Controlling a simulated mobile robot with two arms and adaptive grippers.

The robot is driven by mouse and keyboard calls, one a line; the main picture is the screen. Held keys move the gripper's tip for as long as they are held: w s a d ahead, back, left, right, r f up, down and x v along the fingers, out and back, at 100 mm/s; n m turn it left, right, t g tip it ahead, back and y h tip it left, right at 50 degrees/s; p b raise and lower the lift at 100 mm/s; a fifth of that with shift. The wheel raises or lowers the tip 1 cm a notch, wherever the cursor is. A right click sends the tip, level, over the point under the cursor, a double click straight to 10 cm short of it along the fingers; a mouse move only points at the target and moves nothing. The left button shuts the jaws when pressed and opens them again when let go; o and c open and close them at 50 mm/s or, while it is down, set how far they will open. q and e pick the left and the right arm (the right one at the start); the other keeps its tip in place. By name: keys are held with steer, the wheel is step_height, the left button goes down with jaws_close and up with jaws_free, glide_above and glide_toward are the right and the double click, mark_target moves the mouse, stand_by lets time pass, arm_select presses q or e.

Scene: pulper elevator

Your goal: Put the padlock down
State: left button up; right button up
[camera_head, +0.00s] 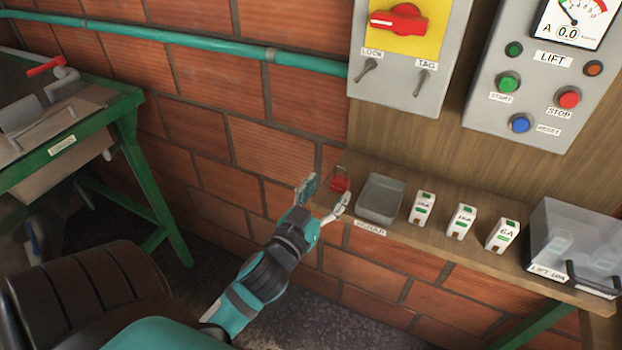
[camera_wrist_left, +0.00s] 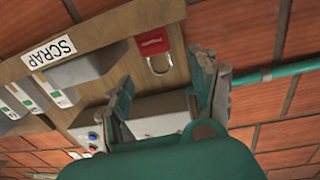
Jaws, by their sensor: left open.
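The red padlock (camera_head: 340,181) lies at the left end of the wooden shelf, left of the grey scrap tray (camera_head: 380,199). In the left wrist view the padlock (camera_wrist_left: 154,43) shows its red body and metal shackle, with the shackle towards my gripper. My left gripper (camera_head: 326,193) is open, its fingers spread, just in front of the padlock in the head view. In the left wrist view the padlock is beyond the fingertips (camera_wrist_left: 163,84), apart from both fingers. My right gripper is not in view.
Several white breakers (camera_head: 461,221) and a clear lidded box (camera_head: 574,246) stand along the shelf (camera_head: 408,237). Above are a switch box (camera_head: 404,60) with a red handle and the lift control panel (camera_head: 541,82). A green-framed bench (camera_head: 126,115) is at the left.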

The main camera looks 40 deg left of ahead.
arm_select(q)
steer(key=s+b, duration=0.1)
steer(key=s, duration=0.4)
steer(key=s+d+f+m+g+h, duration=0.1)
steer(key=d+f+g, duration=0.1)
steer(key=f, duration=1)
steer(key=s+d+f+g, duration=0.1)
steer(key=f+g, duration=0.2)
steer(key=f, duration=0.8)
steer(key=s+d+f+m+g+h, duration=0.1)
steer(key=s+d+f+g, duration=0.1)
steer(key=f, duration=1)
steer(key=s+d+f+m+g+h, duration=0.1)
steer(key=s+f+g, duration=0.2)
steer(key=s+f, duration=0.5)
steer(key=s+d+f+g, duration=0.25)
steer(key=s+f, duration=0.45)
steer(key=f, duration=0.4)
steer(key=s+f+m+g, duration=0.1)
steer(key=s+f+g, duration=0.3)
steer(key=s, duration=0.9)
step_height(320, 180, down, 3)
steer(key=shift+s+a+r, duration=0.2)
steer(key=shift+s+a, duration=0.2)
steer(key=shift+a, duration=0.05)
steer(key=shift+a+f, duration=0.1)
